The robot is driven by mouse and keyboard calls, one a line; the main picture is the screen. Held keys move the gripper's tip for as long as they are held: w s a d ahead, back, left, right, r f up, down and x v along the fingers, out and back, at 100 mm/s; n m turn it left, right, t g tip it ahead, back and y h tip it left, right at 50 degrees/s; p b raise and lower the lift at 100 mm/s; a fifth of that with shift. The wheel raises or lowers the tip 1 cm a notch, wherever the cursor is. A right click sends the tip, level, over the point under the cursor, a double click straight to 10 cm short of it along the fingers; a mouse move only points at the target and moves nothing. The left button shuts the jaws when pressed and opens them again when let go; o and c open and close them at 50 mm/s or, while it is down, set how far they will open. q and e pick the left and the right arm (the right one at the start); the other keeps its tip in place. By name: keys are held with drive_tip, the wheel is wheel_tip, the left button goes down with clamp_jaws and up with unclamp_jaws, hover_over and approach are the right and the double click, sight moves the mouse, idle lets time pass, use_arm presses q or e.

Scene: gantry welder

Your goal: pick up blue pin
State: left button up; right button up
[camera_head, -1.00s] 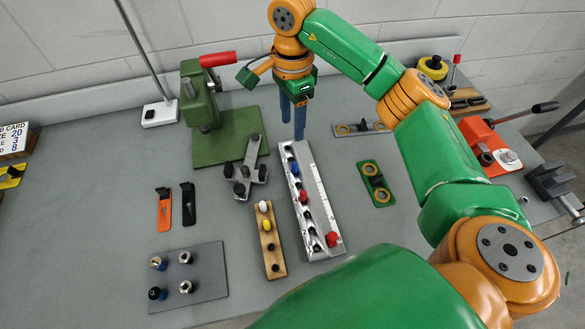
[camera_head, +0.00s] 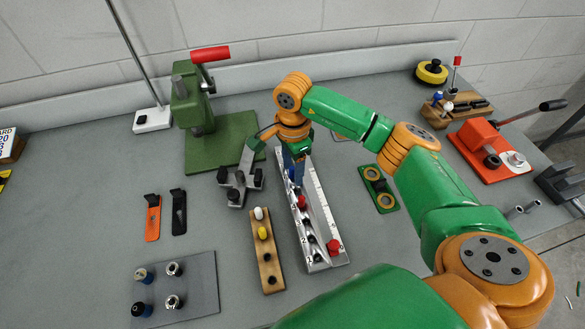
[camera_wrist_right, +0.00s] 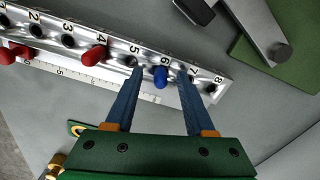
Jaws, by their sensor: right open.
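The blue pin (camera_wrist_right: 161,77) stands in the numbered metal rail (camera_head: 318,205), by the number 6 in the right wrist view. My right gripper (camera_head: 294,182) is down at the far part of the rail. In the right wrist view the right gripper (camera_wrist_right: 160,82) is open, with one blue finger on each side of the pin and a gap visible to both. In the head view the fingers largely cover the pin. My left gripper is in neither view.
A grey clamp piece (camera_head: 240,182) and the green press (camera_head: 215,140) are left of the gripper. A wooden block (camera_head: 268,270) with white and yellow pins stands left of the rail.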

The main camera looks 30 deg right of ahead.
clamp_jaws()
drive_tip(key=shift+r, duration=0.1)
